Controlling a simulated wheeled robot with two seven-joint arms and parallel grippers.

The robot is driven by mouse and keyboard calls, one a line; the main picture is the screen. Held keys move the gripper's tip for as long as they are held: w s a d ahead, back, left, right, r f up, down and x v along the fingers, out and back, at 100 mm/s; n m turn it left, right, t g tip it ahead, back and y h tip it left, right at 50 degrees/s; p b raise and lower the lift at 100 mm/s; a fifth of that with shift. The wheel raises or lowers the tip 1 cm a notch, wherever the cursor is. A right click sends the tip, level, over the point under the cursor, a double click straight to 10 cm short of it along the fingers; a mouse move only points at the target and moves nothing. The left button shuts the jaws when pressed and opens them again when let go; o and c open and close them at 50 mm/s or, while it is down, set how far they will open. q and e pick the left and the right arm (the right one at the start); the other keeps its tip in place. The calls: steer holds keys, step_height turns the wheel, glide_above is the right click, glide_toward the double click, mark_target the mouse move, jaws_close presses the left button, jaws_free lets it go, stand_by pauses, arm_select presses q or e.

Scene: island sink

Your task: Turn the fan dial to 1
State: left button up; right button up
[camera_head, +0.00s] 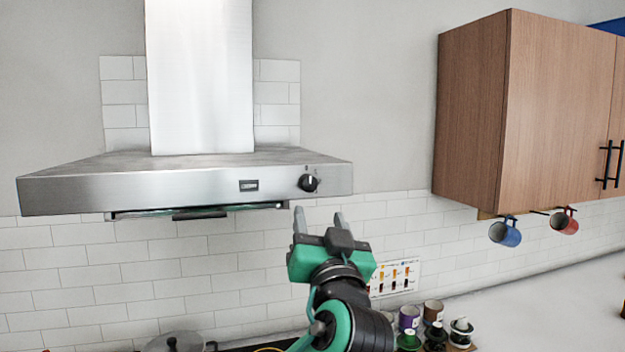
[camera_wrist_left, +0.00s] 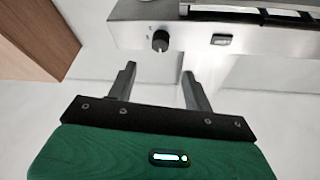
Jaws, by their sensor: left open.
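The fan dial (camera_head: 309,183) is a round black knob with a light pointer mark on the right part of the steel range hood's front (camera_head: 130,187). It also shows in the left wrist view (camera_wrist_left: 160,41), beyond my fingertips. My left gripper (camera_head: 320,220) is open and empty, with its fingers pointing up, below the dial in the head view. In the left wrist view the gripper (camera_wrist_left: 158,78) has its two fingers apart, and the dial lies in line with the gap between them. I see no contact with the dial. The setting numbers are too small to read. My right gripper is not in view.
A small dark switch panel (camera_head: 248,185) sits left of the dial. A wooden cabinet (camera_head: 520,110) hangs at right, with a blue mug (camera_head: 505,234) and a red mug (camera_head: 565,222) below it. Several jars (camera_head: 434,312) and a pot (camera_head: 172,343) stand below.

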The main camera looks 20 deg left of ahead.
mark_target(310, 184)
arm_select(q)
steer(key=p+x, duration=0.4)
steer(key=x, duration=0.5)
steer(key=shift+s+r+p, duration=0.1)
steer(key=shift+s+p, duration=0.05)
steer(key=shift+p, duration=0.25)
steer(key=shift+w+a+r+p, duration=0.1)
steer(key=shift+w+a+p, duration=0.25)
steer(key=shift+w, duration=0.25)
steer(key=c, duration=1)
